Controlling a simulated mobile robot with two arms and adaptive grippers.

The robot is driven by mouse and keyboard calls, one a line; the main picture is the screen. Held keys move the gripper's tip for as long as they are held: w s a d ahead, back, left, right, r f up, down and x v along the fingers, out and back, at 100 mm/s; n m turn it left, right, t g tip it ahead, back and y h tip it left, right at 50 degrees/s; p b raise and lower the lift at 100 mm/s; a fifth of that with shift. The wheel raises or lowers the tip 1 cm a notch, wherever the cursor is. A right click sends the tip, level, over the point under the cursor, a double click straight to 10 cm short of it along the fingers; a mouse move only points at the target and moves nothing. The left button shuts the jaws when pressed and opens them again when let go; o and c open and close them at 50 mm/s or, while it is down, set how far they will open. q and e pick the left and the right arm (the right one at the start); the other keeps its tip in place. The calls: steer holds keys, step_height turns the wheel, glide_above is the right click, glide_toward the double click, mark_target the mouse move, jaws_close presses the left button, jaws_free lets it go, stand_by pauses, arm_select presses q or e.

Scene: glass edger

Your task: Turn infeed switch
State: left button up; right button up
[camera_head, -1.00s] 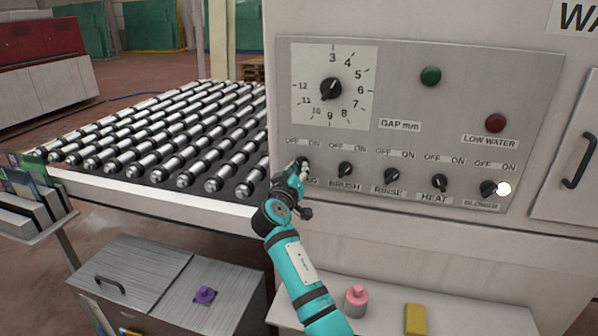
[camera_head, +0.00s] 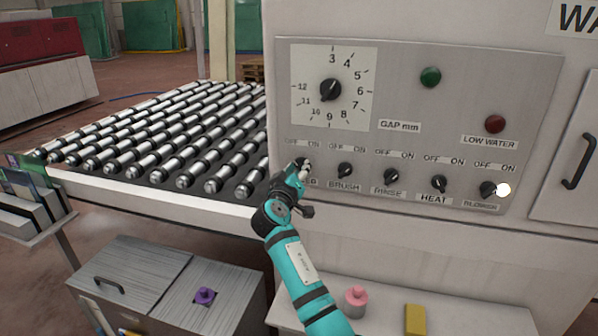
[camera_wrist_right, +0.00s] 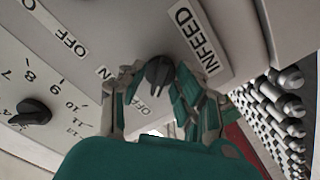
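The infeed switch is a small black knob (camera_wrist_right: 158,72) beside its INFEED label (camera_wrist_right: 195,38) in the right wrist view. My right gripper (camera_wrist_right: 157,80) has one finger on each side of the knob, with a narrow gap showing; I cannot tell whether either fingertip touches it. In the head view my right gripper (camera_head: 301,168) is at the left end of the switch row on the control panel (camera_head: 460,110), hiding the infeed knob and most of its label. My left gripper is not in view.
The brush (camera_head: 345,170), rinse (camera_head: 391,176), heat (camera_head: 438,183) and blower (camera_head: 488,189) knobs sit in a row to the right. The gap dial (camera_head: 330,89) is above. The roller conveyor (camera_head: 160,135) is left of the panel.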

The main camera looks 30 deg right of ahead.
steer(key=v, duration=1.2)
steer(key=shift+f, duration=0.1)
